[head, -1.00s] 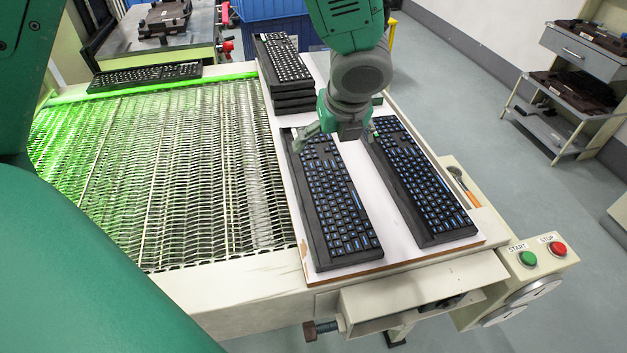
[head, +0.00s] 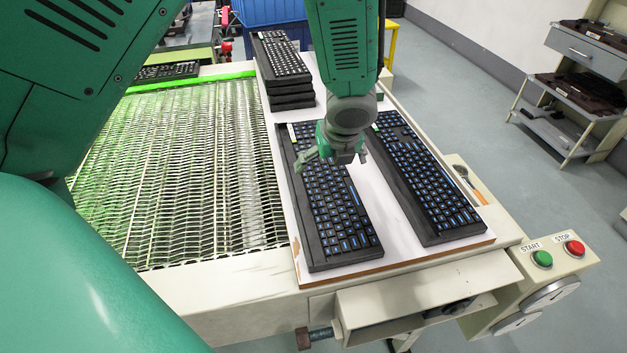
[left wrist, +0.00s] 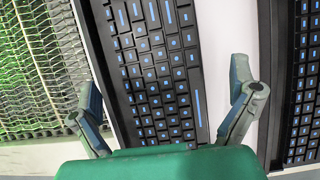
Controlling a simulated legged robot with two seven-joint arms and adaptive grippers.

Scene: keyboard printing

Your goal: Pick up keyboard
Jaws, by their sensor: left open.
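Two black keyboards with blue-marked keys lie side by side on a white board. The left keyboard (head: 342,225) is partly hidden at its far part by my left gripper; the right keyboard (head: 432,190) lies just beside it. My left gripper (head: 332,163) is open and empty above the far half of the left keyboard. In the left wrist view, its fingers (left wrist: 168,85) spread to either side of the left keyboard (left wrist: 155,65), with keys showing between them. I cannot tell whether they touch it. The right keyboard (left wrist: 304,90) shows at the right edge there. My right gripper is not in view.
A stack of keyboards (head: 282,62) stands at the board's far end. A mesh conveyor (head: 190,170) with a green-lit edge runs on the left; another keyboard (head: 167,70) lies beyond it.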

